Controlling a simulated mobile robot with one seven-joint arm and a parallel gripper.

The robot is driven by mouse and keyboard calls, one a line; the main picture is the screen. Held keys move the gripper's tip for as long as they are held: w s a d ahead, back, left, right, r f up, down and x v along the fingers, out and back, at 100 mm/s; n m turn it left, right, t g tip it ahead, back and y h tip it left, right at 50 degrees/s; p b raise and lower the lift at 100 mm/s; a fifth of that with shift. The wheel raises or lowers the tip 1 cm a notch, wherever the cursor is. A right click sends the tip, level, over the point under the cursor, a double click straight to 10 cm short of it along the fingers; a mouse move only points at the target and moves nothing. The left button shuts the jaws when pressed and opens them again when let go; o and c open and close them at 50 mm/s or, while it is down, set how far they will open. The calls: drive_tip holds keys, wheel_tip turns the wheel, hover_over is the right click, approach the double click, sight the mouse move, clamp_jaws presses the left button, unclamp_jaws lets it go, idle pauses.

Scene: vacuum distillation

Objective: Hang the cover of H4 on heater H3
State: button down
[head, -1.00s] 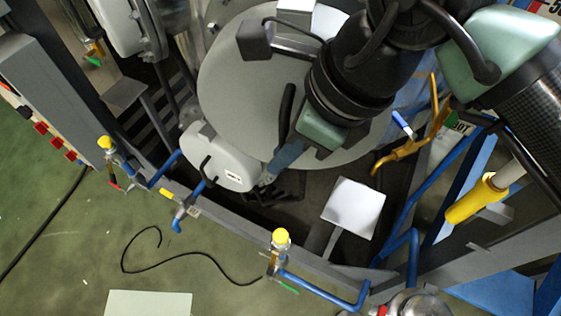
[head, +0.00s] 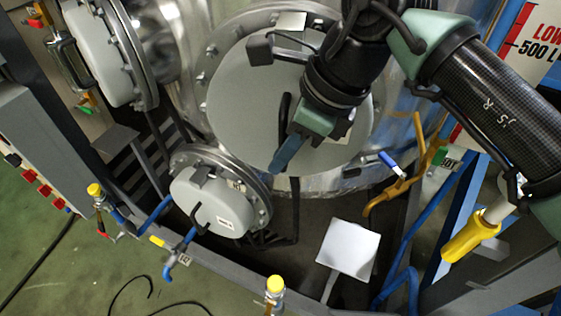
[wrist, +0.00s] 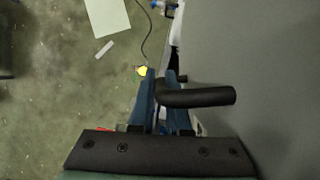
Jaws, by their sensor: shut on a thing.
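The large round grey cover (head: 235,120) hangs in front of a big bolted flange (head: 212,45) in the head view. It has a black block at its upper left and a black handle. A smaller cover (head: 212,207) with a handle sits on a bolted flange at lower left. I cannot read its label, nor tell which heater is H3 or H4.
Another whitish cover (head: 100,68) is on a flange at upper left. A white square plate (head: 347,249) on a stalk stands below right. Blue pipes, yellow-topped valves (head: 275,285) and a grey frame rail lie along the front. A yellow-sleeved handle (head: 470,236) is at right.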

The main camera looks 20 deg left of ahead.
drive_tip(key=shift+w+a, duration=0.25)
drive_tip(key=shift+w, duration=0.45)
drive_tip(key=shift+w+f, duration=0.15)
drive_tip(key=shift+f, duration=0.15)
drive_tip(key=shift+f+b, duration=1)
drive_tip(key=shift+b, duration=0.05)
drive_tip(key=c, duration=0.8)
unclamp_jaws()
